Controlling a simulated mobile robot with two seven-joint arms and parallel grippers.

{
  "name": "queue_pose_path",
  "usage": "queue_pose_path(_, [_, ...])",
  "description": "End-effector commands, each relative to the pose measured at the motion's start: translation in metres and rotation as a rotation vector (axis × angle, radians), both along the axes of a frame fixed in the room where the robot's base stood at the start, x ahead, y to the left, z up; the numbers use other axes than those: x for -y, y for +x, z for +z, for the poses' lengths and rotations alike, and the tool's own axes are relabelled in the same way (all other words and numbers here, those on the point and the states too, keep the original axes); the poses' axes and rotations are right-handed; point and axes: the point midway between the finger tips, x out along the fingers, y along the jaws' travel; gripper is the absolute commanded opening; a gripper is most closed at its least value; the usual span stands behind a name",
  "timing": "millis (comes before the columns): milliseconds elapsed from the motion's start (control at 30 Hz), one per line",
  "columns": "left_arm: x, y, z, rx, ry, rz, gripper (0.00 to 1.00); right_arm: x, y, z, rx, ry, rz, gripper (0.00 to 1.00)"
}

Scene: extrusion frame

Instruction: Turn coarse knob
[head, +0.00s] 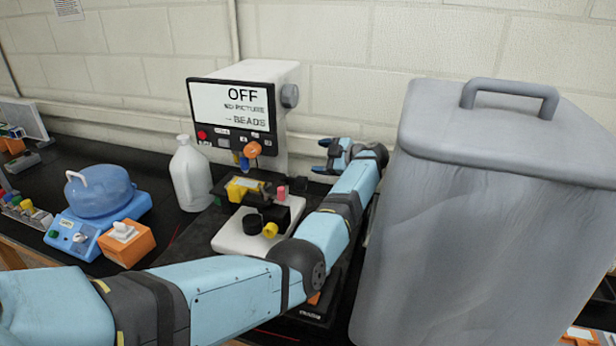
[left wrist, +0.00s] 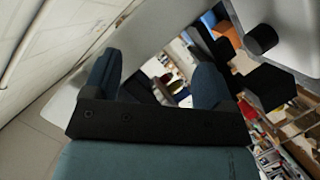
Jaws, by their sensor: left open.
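The microscope (head: 268,77) stands against the wall in the head view, its screen reading OFF, NO PICTURE and BEADS. A grey round knob (head: 289,95) is on the right side of its head. Lower down, a black knob (head: 251,223) and a yellow knob (head: 270,230) show near the white base; I cannot tell which knob is the coarse one. My left gripper (head: 322,156) is open and empty, right of the stage and below the grey knob. In the left wrist view its fingers (left wrist: 155,68) are apart, and a black cylinder (left wrist: 262,40) protrudes from a pale surface at upper right.
A large grey lidded bin (head: 470,210) stands close to the right of my left arm. A white jug (head: 190,175), a blue device (head: 95,215) and an orange box (head: 127,245) stand left of the microscope. The wall is close behind.

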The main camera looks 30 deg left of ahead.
Motion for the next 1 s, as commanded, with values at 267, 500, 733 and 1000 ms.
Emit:
queue_pose_path(267, [0.000,0.000,-0.043,0.000,0.000,0.000,0.78,-0.002,0.009,-0.038,0.012,0.004,0.005,0.43])
queue_pose_path(500, [0.000,0.000,-0.082,0.000,0.000,0.000,0.78,-0.005,0.003,-0.079,-0.004,0.007,0.015,0.43])
queue_pose_path(733, [-0.001,0.000,-0.101,0.000,0.000,0.000,0.78,-0.011,0.007,-0.094,-0.001,0.014,0.025,0.43])
queue_pose_path(1000, [-0.032,0.001,-0.107,-0.003,0.003,0.002,0.78,-0.013,0.008,-0.081,0.008,0.018,0.030,0.43])
